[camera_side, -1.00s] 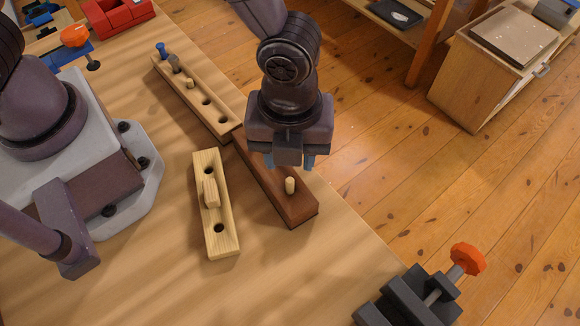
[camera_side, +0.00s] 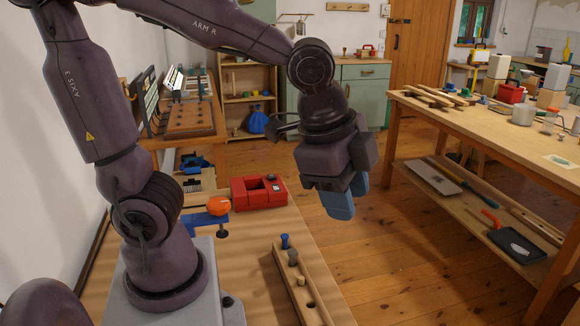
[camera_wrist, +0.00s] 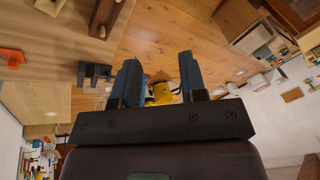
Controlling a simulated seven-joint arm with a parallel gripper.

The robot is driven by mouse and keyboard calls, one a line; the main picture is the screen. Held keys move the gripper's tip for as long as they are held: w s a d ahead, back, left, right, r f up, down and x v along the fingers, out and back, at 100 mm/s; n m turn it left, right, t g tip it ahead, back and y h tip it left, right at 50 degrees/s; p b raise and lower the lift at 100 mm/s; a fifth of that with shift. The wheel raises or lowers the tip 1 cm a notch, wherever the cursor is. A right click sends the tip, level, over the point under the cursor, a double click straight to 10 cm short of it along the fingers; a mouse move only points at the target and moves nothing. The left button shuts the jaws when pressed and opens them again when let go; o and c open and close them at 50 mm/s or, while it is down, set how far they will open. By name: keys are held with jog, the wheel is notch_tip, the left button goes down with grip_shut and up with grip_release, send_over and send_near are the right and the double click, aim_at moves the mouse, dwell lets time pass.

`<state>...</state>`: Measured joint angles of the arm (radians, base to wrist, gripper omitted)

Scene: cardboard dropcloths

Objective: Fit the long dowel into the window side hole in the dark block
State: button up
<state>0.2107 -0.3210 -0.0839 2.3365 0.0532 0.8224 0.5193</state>
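My gripper (camera_side: 345,200) is raised high above the floor beyond the bench edge, with nothing held. In the wrist view its two blue fingers (camera_wrist: 158,80) stand apart with an empty gap. The dark block (camera_wrist: 107,15) shows at the top of the wrist view, cut by the frame edge, with a small peg on it. Its holes cannot be made out. A pale block (camera_wrist: 48,5) lies beside it, mostly cut off. I cannot tell which dowel is long.
A red tray (camera_side: 258,192) and a blue clamp with an orange knob (camera_side: 219,205) stand on the bench behind the rack. A cluttered second workbench (camera_side: 520,145) stands right. Open floor lies between the benches.

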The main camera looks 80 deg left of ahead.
jog(key=s+a+r+n+t, duration=0.2)
jog(key=s+a+n, duration=0.4)
jog(key=n, duration=0.3)
jog(key=shift+a+r+n, duration=0.3)
jog(key=shift+a+r, duration=0.2)
jog(key=shift+r, duration=0.2)
